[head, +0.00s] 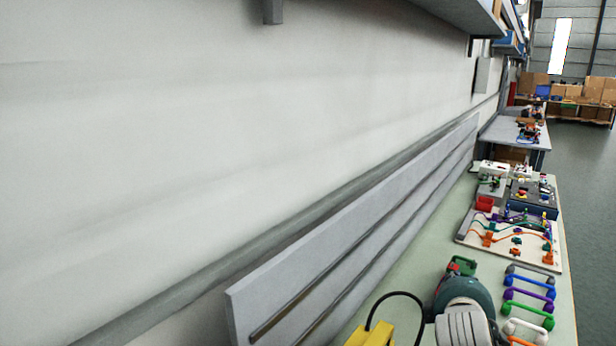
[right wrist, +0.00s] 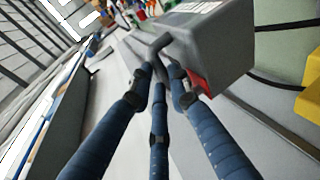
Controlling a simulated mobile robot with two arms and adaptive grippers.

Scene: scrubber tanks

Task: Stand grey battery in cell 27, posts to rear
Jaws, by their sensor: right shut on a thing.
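In the right wrist view, a grey box-shaped body (right wrist: 210,42), which looks like the grey battery, lies just beyond my right fingers. It has a pale patch on top and a red part on its near lower edge. My right gripper (right wrist: 161,72) has its blue fingers drawn together at a dark grey bar or handle beside this body, shut on it. The fingers hide the exact contact. In the head view a rounded teal and grey body shows at the bottom right, probably part of my right arm. Posts and cell 27 cannot be made out. My left gripper is out of view.
A yellow block (head: 370,336) with a black cable stands near.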

